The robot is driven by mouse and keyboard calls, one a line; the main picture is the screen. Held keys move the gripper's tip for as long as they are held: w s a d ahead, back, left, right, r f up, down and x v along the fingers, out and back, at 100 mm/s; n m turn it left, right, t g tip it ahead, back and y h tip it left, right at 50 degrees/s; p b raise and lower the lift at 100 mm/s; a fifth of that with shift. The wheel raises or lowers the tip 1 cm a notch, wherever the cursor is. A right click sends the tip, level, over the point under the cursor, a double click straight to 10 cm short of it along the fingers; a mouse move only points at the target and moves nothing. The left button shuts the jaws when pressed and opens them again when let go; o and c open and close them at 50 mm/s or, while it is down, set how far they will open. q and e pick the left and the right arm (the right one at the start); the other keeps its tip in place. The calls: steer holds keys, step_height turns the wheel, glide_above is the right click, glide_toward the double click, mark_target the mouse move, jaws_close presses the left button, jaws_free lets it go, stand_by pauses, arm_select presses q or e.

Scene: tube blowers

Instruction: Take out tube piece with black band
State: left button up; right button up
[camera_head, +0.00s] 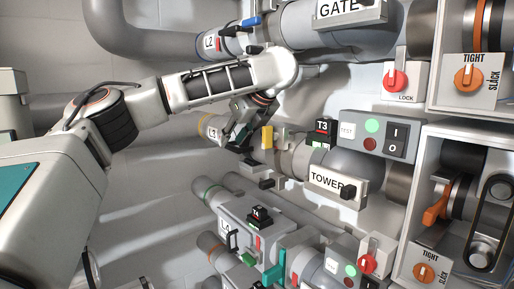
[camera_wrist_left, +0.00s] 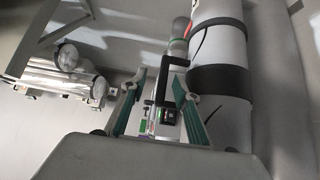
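My left gripper (camera_head: 238,136) is beside the L3 pipe (camera_head: 209,128) in the head view. In the left wrist view its two teal fingers (camera_wrist_left: 166,78) stand apart, so it is open. A thick white cylinder (camera_wrist_left: 218,42) with wide black bands runs along the right of the wrist view. I cannot clearly pick out the tube piece with the black band. My right gripper is not in view.
The L2 pipe (camera_head: 211,43) runs above, beside the GATE sign (camera_head: 338,9). The T3 box (camera_head: 322,131), a button panel (camera_head: 380,135) and the TOWER sign (camera_head: 326,180) stand to the right. Boxed belt drives with TIGHT/SLACK knobs (camera_head: 468,77) fill the right edge. More pipes lie below.

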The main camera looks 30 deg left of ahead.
mark_target(230, 145)
arm_select(q)
steer(key=shift+w+x, duration=0.1)
steer(key=shift+x, duration=1.1)
steer(key=shift+w+x, duration=0.15)
steer(key=shift+x, duration=1)
steer(key=shift+d, duration=0.2)
jaws_close()
steer(key=shift+a+r, duration=0.1)
steer(key=shift+r, duration=0.05)
